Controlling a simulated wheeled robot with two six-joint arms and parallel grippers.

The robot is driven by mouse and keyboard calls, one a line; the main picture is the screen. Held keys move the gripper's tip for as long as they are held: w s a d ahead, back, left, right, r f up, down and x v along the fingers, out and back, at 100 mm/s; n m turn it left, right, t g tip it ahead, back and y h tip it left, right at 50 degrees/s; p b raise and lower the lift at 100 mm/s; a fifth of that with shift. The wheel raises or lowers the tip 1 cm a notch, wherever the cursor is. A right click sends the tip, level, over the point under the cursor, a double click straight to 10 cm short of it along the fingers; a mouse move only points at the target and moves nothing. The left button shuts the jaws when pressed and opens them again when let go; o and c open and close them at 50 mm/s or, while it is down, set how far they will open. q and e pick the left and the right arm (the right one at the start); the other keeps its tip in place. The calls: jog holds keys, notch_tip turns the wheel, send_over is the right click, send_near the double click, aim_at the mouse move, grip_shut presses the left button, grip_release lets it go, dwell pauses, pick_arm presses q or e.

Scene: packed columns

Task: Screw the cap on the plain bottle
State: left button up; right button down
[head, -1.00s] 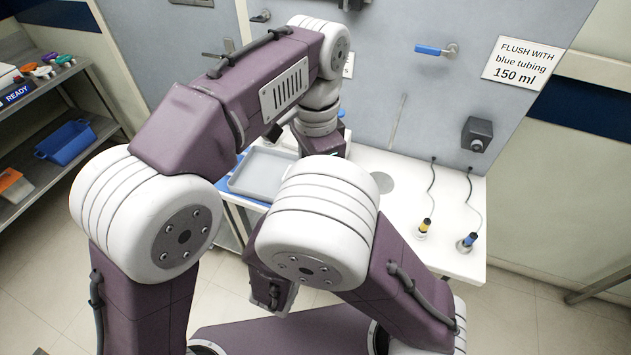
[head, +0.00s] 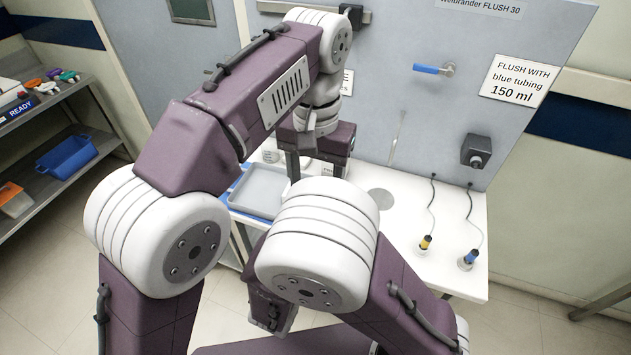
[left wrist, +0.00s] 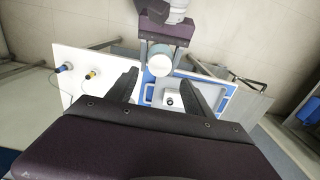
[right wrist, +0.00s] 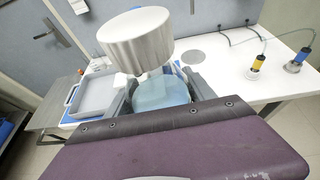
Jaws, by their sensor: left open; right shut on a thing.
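The plain bottle (right wrist: 162,92) is pale blue and see-through, and it stands between the fingers of my right gripper, which is shut on it. A wide silver-grey cap (right wrist: 135,40) is over the bottle's neck in the right wrist view; I cannot tell how tightly it sits. In the left wrist view the cap's pale round top (left wrist: 160,66) shows at my right gripper (left wrist: 161,50). My left gripper (left wrist: 160,84) is open, its fingers apart, close to the cap and not gripping it. In the head view my left gripper (head: 316,166) points down; the right one is hidden behind my arm.
A grey tray (right wrist: 92,97) lies on a blue mat on the white bench (right wrist: 240,78). A yellow connector (head: 425,243) and a blue connector (head: 468,258) stand at the bench's right.

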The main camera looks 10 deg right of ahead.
pick_arm(q)
notch_tip(320, 180, down, 8)
dwell(0.5)
grip_shut()
jog(key=shift+o, duration=0.7)
grip_release()
notch_tip(320, 180, up, 12)
